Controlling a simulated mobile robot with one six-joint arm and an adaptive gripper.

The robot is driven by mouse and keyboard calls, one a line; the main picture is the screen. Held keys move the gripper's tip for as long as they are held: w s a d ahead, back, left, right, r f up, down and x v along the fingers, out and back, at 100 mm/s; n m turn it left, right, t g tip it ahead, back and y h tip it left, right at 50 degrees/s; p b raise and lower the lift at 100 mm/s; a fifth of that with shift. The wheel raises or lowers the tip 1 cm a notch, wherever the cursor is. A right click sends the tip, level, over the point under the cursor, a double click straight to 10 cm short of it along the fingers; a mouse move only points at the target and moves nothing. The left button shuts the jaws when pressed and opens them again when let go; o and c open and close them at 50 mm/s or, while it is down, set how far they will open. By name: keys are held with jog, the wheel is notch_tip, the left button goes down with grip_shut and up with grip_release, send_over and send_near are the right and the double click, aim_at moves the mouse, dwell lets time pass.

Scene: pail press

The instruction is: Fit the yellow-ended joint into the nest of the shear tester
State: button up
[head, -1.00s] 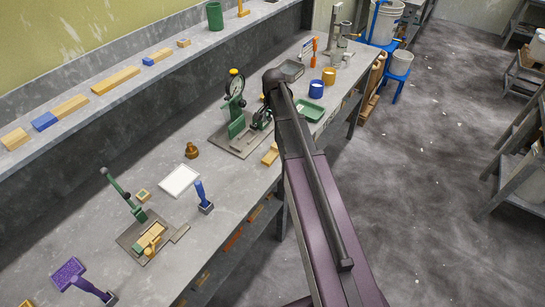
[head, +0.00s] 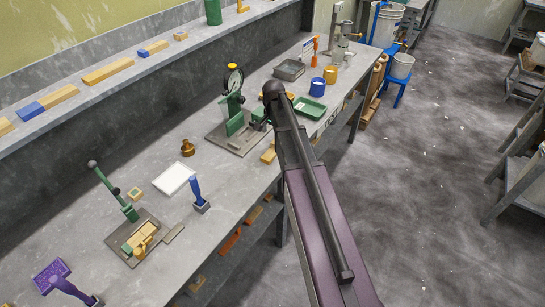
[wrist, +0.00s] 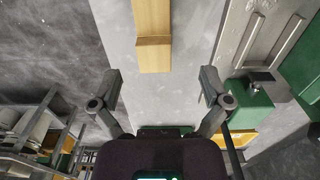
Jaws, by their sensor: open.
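The yellow-ended joint (head: 268,155), a pale wooden piece, lies on the bench near its front edge, beside the shear tester. In the wrist view the joint (wrist: 153,22) lies at top centre, its yellowish end block (wrist: 153,55) pointing toward my gripper (wrist: 160,88). My gripper is open and empty, with its two fingers spread on either side of the joint's line and short of its end. The shear tester (head: 236,95) is green with a dial gauge and a grey base. Its railed base (wrist: 262,42) shows at right in the wrist view; my arm hides part of it in the head view.
A green tray (head: 309,108), blue cup (head: 317,87) and grey tray (head: 289,69) stand beyond the tester. A brass weight (head: 187,148), white tile (head: 174,178), blue-handled tool (head: 198,193) and lever press (head: 118,195) stand nearer. More wooden pieces lie on the back shelf (head: 90,90).

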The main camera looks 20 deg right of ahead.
jog(key=shift+f, duration=0.3)
jog(key=f+b, duration=0.3)
jog(key=shift+s+d, duration=0.25)
jog(key=shift+d, duration=0.05)
jog(key=shift+f+b, duration=1)
jog(key=shift+b, duration=0.15)
grip_shut()
jog(key=shift+r, duration=0.2)
notch_tip(320, 180, up, 4)
jog(key=p, duration=0.4)
jog(key=shift+f, duration=0.15)
jog(key=s+a+p, duration=0.1)
jog(key=s+a, duration=0.1)
jog(key=s, duration=1.3)
jog(key=shift+s+a+r, duration=0.4)
jog(key=shift+r, duration=0.05)
